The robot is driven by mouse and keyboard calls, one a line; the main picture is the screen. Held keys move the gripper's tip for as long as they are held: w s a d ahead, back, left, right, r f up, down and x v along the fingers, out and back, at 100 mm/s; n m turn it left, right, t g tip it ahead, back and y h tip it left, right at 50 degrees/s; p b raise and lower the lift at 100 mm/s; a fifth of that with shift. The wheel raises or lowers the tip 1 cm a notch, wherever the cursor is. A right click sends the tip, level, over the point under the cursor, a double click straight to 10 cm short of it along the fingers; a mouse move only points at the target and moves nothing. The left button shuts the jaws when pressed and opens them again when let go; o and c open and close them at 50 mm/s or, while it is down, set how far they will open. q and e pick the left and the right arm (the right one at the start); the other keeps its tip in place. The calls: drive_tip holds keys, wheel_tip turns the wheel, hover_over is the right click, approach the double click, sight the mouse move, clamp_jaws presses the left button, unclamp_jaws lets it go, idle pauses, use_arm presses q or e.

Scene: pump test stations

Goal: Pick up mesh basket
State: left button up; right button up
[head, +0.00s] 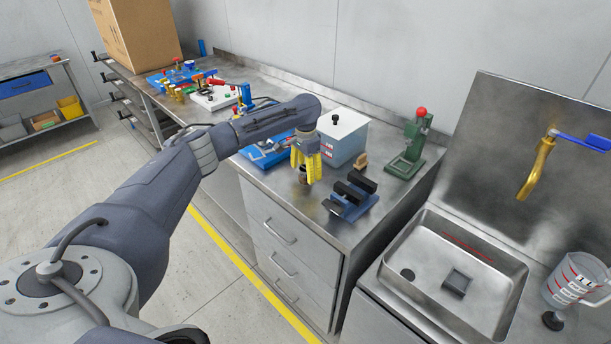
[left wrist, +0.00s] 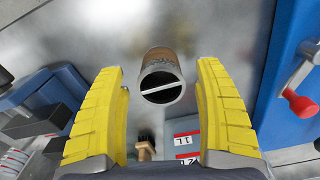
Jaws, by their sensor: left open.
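The mesh basket appears to be the small brownish cylinder (left wrist: 160,76) on the steel bench in the left wrist view. Its dark open top faces the camera, with a pale bar across it. In the head view it shows as a small brown piece (head: 303,179) just below the yellow fingers, partly hidden by them. My left gripper (head: 306,171) points down over it from above. In the left wrist view its open fingers (left wrist: 162,72) stand on either side of the cylinder, with a gap on both sides. My right gripper is not in view.
A white-lidded box (head: 343,137) stands close behind the gripper. A dark blue holder with black blocks (head: 350,197) is to the right, and a green press (head: 408,153) beyond. A blue fixture (head: 265,153) is to the left. A sink (head: 450,255) lies right.

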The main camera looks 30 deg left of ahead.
sight(306, 177)
use_arm(q)
drive_tip(key=shift+f, duration=1.65)
drive_tip(key=shift+c, duration=0.5)
drive_tip(key=c, duration=1.3)
